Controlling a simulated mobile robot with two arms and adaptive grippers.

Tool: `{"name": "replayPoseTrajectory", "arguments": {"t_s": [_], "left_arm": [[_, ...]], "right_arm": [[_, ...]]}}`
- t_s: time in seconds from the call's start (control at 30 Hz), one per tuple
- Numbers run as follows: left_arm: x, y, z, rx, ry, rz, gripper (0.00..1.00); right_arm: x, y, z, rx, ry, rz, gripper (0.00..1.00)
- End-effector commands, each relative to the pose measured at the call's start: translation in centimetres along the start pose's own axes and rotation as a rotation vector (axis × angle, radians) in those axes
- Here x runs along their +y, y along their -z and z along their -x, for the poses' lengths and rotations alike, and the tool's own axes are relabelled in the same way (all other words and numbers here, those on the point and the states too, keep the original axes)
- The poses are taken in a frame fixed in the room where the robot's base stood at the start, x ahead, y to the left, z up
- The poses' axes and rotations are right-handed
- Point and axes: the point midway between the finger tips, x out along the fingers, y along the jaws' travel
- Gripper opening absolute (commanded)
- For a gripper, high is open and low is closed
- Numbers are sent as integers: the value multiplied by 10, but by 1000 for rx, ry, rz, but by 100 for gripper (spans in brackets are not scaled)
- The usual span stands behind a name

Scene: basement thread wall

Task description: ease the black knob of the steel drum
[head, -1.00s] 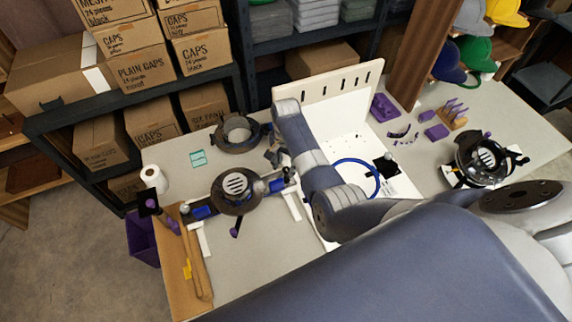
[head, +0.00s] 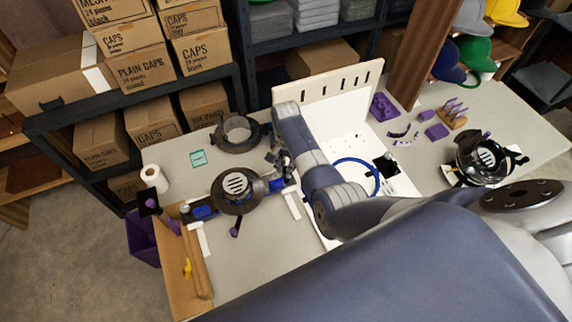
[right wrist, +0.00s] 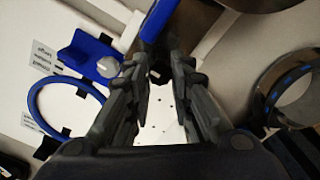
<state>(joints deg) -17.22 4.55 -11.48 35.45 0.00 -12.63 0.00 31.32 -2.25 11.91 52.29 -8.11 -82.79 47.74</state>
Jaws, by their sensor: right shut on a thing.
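The steel drum (head: 239,190) appears as a dark round vessel with a slotted pale top, in a blue-and-black fixture at the left of the table in the head view. My right gripper (head: 280,163) is at the fixture's right end, partly hidden by its own arm. In the right wrist view, my right gripper (right wrist: 160,78) is shut on a small dark piece, the black knob (right wrist: 157,74), between the fingertips. Most of the knob is hidden by the fingers. A blue bar (right wrist: 157,20) is just beyond them. My left gripper is not in view.
An open dark ring (head: 238,133) stands behind the drum. A white panel (head: 345,150) with a blue hoop (head: 357,176) is to the right. Another round vessel (head: 480,158) sits on the right side.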

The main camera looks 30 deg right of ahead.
Motion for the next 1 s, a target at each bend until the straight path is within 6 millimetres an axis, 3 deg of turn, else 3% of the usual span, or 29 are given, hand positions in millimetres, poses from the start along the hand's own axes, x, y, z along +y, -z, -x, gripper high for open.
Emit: {"name": "replayPoseTrajectory", "arguments": {"t_s": [1.0], "left_arm": [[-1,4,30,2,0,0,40]], "right_arm": [[0,0,0,-1,-1,620,0]]}}
